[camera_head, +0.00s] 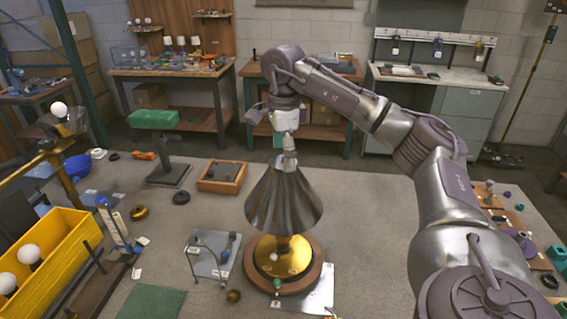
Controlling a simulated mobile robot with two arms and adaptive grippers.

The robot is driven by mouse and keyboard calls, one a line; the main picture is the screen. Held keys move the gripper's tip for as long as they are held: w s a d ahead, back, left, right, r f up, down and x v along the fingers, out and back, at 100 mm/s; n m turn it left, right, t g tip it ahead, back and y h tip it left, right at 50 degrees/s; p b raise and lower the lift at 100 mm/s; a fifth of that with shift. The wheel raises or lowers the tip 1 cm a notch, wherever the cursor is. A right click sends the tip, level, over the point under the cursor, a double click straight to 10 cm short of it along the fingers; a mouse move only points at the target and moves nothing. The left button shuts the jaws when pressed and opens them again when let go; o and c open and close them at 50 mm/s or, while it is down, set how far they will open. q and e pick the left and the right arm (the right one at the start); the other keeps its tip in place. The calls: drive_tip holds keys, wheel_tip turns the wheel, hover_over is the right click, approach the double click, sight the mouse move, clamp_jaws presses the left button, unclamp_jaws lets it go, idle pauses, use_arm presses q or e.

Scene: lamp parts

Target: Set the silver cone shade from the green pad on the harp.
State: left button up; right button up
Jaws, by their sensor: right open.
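The silver cone shade (283,204) is upright over the lamp's brass base (283,256), which has a round wooden foot (314,276). The harp is hidden inside or behind the shade, so its contact with the shade cannot be seen. My right gripper (289,158) is open, pointing down right at the narrow top of the shade. Whether its fingers touch the shade top is too small to tell. The green pad (153,303) at the bottom left is bare. My left gripper is not in view.
A wire stand on a plate (210,260) is close left of the lamp. A yellow bin (45,262) with white bulbs is at far left. A wooden tray (222,177) and a green-topped stand (153,119) are behind. Small parts lie at right, beyond my right arm.

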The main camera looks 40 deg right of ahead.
wheel_tip(320, 180, up, 10)
idle(0.5)
